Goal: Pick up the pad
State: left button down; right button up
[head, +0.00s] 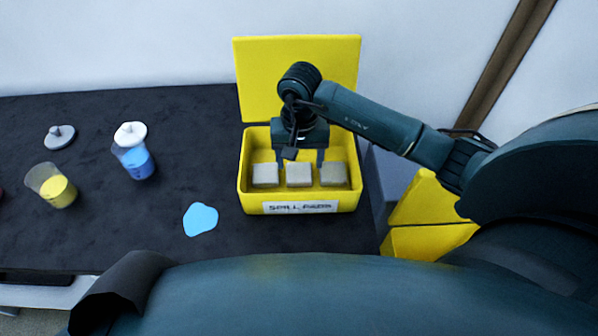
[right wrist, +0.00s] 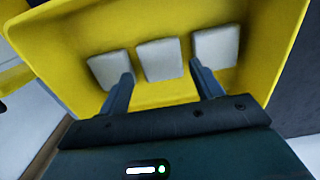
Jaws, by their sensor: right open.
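Three light grey square pads lie in a row in an open yellow spill box (head: 246,190): the left pad (head: 265,175), the middle pad (head: 298,175) and the right pad (head: 334,174). My right gripper (head: 302,158) is open, pointing down over the box, with its fingers spread around the middle pad's position. In the right wrist view, the middle pad (right wrist: 160,60) shows between the two fingertips (right wrist: 162,70), with a pad to either side. I cannot tell whether the fingers touch any pad. My left gripper is not in view.
The box's yellow lid (head: 270,70) stands open behind it. On the black bench, a blue puddle (head: 200,218), a beaker of blue liquid (head: 138,162) with a white top, a yellow-liquid beaker (head: 58,190) and a grey lid (head: 60,136) are to the left.

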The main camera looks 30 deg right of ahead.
aim_at(299, 172)
jog(key=shift+w+f, duration=0.1)
jog(key=shift+f, duration=1.8)
jog(key=shift+c, duration=0.5)
jog(key=c, duration=0.6)
